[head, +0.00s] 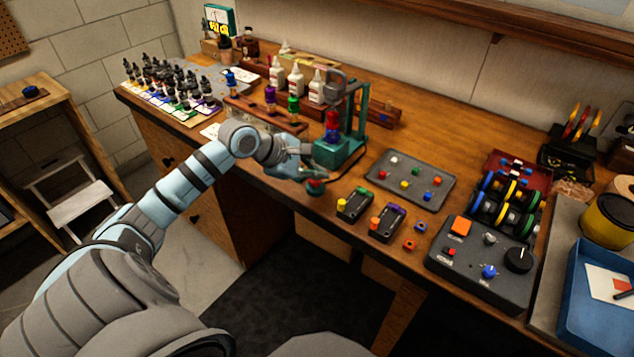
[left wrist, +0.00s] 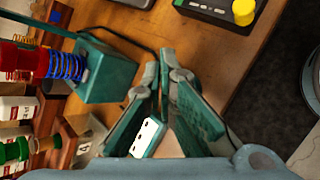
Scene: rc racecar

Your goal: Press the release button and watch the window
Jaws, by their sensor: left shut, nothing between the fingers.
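A small red button on a dark green base (head: 316,187) sits near the front edge of the workbench in the head view. I cannot tell if it is the release button. My left gripper (head: 312,175) is shut and empty, its tips just above and behind this button; I cannot tell whether they touch. In the left wrist view the fingers (left wrist: 165,58) are together, and the button does not show. A teal stand (head: 338,152) with a red and blue spring part (head: 332,126) stands beside the gripper; its block also shows in the left wrist view (left wrist: 108,72). No window is clearly recognisable.
Two small dark boxes (head: 354,205) and a grey tray of coloured pieces (head: 411,178) lie to the right. A control box (head: 480,262) with an orange button and knobs is farther right. Bottles (head: 296,82) stand behind. A black cable runs from the stand.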

